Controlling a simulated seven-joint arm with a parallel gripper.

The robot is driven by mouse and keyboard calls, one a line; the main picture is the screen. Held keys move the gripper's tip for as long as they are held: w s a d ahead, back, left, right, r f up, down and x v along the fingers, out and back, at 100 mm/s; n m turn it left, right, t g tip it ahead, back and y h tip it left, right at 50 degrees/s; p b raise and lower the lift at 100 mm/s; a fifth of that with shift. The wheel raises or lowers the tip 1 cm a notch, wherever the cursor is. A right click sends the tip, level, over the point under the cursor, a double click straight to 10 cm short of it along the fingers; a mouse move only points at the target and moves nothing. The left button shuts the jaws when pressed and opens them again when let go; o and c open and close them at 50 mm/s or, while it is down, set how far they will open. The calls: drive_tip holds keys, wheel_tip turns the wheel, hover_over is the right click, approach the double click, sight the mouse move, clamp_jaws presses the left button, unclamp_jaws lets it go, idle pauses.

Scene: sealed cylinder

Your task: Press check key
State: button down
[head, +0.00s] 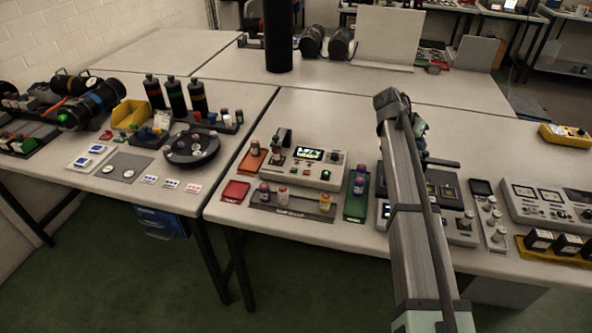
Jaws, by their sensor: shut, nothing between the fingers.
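My arm rises from the lower right and bends over a grey bench instrument (462,238), covering its left and middle part. My gripper (441,163) is mostly hidden behind my arm; a small dark part shows just right of the arm, over the back of this instrument. It is shut and empty. Contact with any key cannot be seen. Key labels are too small to read, so I cannot tell which is the check key.
A green tray (355,208), red tray (235,192) and grey vial rack (290,207) surround the left instrument. A meter box (540,206) and yellow tray (524,252) stand at right. The left table holds a black round device (191,147). Bare tabletop lies behind the instruments.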

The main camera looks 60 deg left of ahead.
drive_tip(key=s+a+n+y, duration=0.1)
drive_tip(key=s+a+n, duration=0.2)
drive_tip(key=s+a, duration=1.15)
drive_tip(key=n+t+y, duration=0.1)
drive_tip(key=n, duration=0.1)
hover_over(291, 170)
drive_tip(key=shift+f, duration=4.35)
drive_tip(key=shift+f, duration=0.8)
drive_tip(key=shift+r, duration=0.8)
